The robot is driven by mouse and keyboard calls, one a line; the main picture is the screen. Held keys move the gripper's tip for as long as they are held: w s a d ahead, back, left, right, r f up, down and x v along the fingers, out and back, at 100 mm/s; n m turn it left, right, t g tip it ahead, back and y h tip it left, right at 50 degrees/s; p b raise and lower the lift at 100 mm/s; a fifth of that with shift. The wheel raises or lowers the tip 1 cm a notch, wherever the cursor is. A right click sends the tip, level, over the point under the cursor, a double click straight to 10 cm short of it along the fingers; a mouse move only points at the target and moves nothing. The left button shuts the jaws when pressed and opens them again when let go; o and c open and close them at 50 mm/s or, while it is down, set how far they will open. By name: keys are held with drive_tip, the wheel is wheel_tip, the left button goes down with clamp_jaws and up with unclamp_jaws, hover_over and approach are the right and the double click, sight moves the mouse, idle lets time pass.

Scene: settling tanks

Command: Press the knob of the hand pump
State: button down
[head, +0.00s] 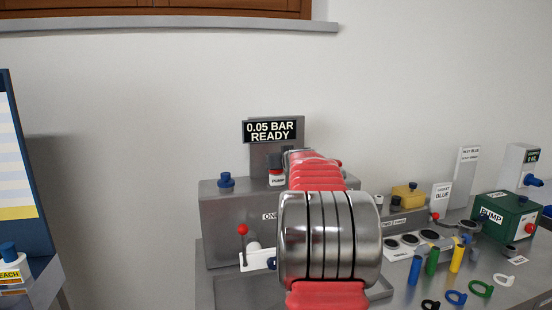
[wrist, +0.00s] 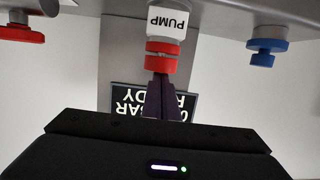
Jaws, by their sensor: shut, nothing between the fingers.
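The hand pump (head: 276,181) stands on the grey machine, left of my arm, with a white PUMP label. In the wrist view, which is upside down, its red knob (wrist: 161,56) is in the middle beside the white label (wrist: 167,22). My gripper (wrist: 160,80) has its dark fingers shut and empty, with the tips right at the knob's end. I cannot tell if they touch it.
A display (head: 270,131) reading 0.05 BAR READY stands behind the pump. A green box (head: 503,222) also labelled PUMP and several coloured cylinders are on the right.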

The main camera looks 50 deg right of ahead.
drive_tip(key=shift+f, duration=0.5)
drive_tip(key=s+a+r, duration=0.5)
drive_tip(key=s+r, duration=0.2)
drive_tip(key=s, duration=0.1)
drive_tip(key=shift+a+r, duration=0.15)
drive_tip(key=shift+a, duration=0.05)
idle(0.5)
idle(0.3)
drive_tip(key=shift+s, duration=0.1)
idle(2.0)
drive_tip(key=shift+s+d+r, duration=0.1)
drive_tip(key=shift+d+r, duration=0.05)
drive_tip(key=shift+r, duration=1.25)
